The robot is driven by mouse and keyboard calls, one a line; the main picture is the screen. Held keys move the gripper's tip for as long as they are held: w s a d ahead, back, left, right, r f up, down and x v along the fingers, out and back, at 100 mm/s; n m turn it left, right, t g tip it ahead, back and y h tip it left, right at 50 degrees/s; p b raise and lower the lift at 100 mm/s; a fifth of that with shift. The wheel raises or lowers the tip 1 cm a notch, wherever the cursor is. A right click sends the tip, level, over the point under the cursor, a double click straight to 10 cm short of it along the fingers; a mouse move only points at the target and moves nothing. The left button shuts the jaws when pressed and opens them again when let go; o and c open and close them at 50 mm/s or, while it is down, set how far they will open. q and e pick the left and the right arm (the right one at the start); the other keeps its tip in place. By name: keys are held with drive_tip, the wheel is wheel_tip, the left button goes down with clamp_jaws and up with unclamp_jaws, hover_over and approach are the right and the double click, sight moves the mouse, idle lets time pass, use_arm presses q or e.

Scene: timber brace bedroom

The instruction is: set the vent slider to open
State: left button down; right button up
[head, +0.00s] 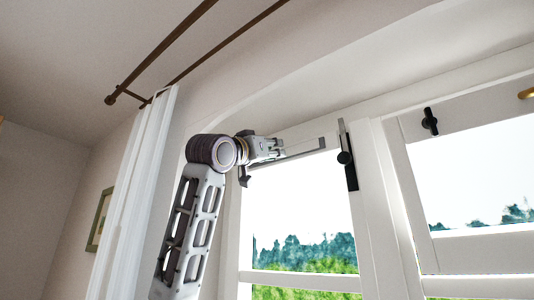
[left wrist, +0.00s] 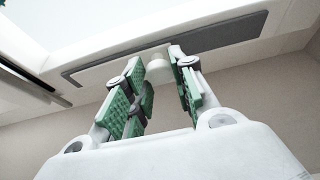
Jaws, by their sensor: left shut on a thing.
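The vent is a long dark grey strip (head: 308,149) on the white rail at the top of the window. My left gripper (head: 278,148) is at the strip's left part in the head view. Its green-padded fingers (left wrist: 160,72) are shut on the knob, one on each side. In the head view the gripper hides the knob. My right gripper is not in view.
A black latch (head: 349,158) is on the window frame right of the strip. Another black handle (head: 430,122) is on the right-hand window. A white curtain (head: 137,200) hangs left of my arm, below brown rods (head: 165,50).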

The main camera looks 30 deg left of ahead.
use_arm(q)
drive_tip(key=shift+d, duration=0.1)
drive_tip(key=c, duration=1.5)
unclamp_jaws()
drive_tip(key=o, duration=0.3)
drive_tip(key=shift+d, duration=0.25)
drive_tip(key=shift+s+a, duration=0.15)
drive_tip(key=shift+a, duration=0.05)
drive_tip(key=shift+v, duration=5.9)
drive_tip(key=shift+d+r, duration=0.1)
